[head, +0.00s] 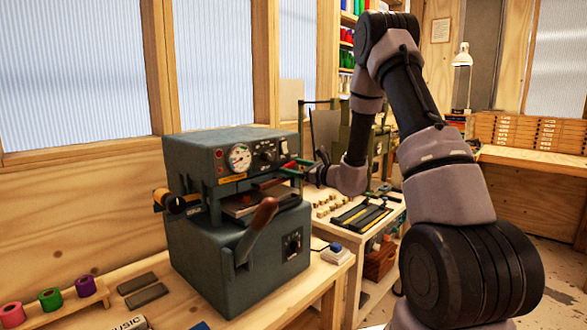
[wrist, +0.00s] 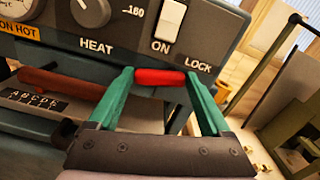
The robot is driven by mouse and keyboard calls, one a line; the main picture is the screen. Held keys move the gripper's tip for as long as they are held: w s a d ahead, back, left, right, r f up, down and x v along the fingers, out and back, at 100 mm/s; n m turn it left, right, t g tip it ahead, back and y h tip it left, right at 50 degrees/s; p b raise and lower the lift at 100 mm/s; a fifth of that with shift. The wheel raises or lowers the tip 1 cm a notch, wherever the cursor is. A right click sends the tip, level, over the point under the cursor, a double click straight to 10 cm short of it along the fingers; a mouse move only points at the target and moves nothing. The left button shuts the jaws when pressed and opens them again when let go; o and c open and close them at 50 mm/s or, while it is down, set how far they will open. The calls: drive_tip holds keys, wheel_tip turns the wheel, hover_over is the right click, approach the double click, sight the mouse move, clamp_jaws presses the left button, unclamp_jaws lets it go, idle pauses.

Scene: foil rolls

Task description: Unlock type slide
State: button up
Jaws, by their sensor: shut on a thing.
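The blue-grey stamping press (head: 235,255) stands on the wooden bench. A small red lock piece (wrist: 160,77) sits under the LOCK label on its front panel. My gripper (wrist: 161,80) is at the press front, its green fingertips on either side of the red piece and shut on it. In the head view my gripper (head: 294,168) reaches the press's right front corner from the right. My gripper hides part of the press front below the lock.
The wooden-handled lever (head: 262,217) sticks out in front of the press. Foil rolls (head: 50,299) stand at the bench's lower left. A second table (head: 366,240) with type pieces and a green machine is to the right.

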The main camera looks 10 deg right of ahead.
drive_tip(key=shift+r+m, duration=0.2)
drive_tip(key=shift+m, duration=1.2)
drive_tip(key=o, duration=1.2)
drive_tip(key=shift+c, duration=0.2)
drive_tip(key=v, duration=1.1)
